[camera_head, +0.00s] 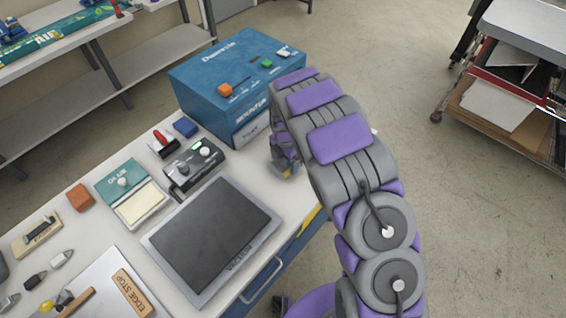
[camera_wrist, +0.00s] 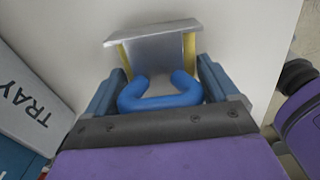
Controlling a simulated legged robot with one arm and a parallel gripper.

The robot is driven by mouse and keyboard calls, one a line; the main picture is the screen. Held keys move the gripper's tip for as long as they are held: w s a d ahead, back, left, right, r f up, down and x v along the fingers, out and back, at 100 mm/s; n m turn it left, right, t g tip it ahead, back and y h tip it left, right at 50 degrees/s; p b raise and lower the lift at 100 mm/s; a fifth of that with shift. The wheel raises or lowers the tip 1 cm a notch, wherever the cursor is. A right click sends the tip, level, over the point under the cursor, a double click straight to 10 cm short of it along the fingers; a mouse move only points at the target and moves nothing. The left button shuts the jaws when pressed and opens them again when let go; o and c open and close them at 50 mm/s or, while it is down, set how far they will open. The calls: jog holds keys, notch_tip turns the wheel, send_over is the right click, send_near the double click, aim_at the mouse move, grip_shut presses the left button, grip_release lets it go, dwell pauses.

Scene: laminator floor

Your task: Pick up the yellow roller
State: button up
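My gripper (camera_wrist: 162,85) points down over the white table top, near the right end of the table, in front of the blue box. In the wrist view its two blue-grey fingers stand wide apart. Between them is an item with a blue U-shaped handle, yellow side pieces and a grey plate, perhaps the yellow roller (camera_wrist: 160,98). I cannot tell whether the fingers press on it. In the head view my gripper (camera_head: 287,170) is small and partly hidden by my arm, with a bit of yellow at its tip.
A large blue box (camera_head: 230,92) stands behind the gripper. A dark vacuum plate (camera_head: 213,238), a grey device (camera_head: 195,170) and a glue pad (camera_head: 135,190) lie to the left. A tray edge (camera_wrist: 25,110) is left of the gripper in the wrist view.

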jog(key=shift+d, duration=0.35)
jog(key=shift+c, duration=2.2)
jog(key=shift+a, duration=0.85)
jog(key=shift+c, duration=0.3)
jog(key=r, duration=0.1)
jog(key=d+r, duration=0.1)
jog(key=r, duration=0.1)
jog(key=shift+d+r+p, duration=0.15)
jog(key=shift+p, duration=0.2)
jog(key=shift+s+d+r, duration=0.1)
jog(key=shift+s+r, duration=0.05)
jog(key=shift+r, duration=0.1)
jog(key=s+d, duration=0.2)
jog(key=s, duration=0.2)
jog(key=s+d+p, duration=0.1)
jog(key=s+d, duration=0.2)
jog(key=s, duration=0.1)
jog(key=s+d+r, duration=0.1)
jog(key=s+d, duration=0.1)
jog(key=s, duration=0.1)
jog(key=shift+s+d+r, duration=0.1)
jog(key=shift+s+d, duration=0.2)
jog(key=shift+s, duration=0.1)
jog(key=shift+s+d+p, duration=0.2)
jog(key=shift+s+p, duration=0.1)
jog(key=shift+s, duration=0.2)
jog(key=shift+s+a, duration=0.1)
jog(key=shift+s, duration=0.05)
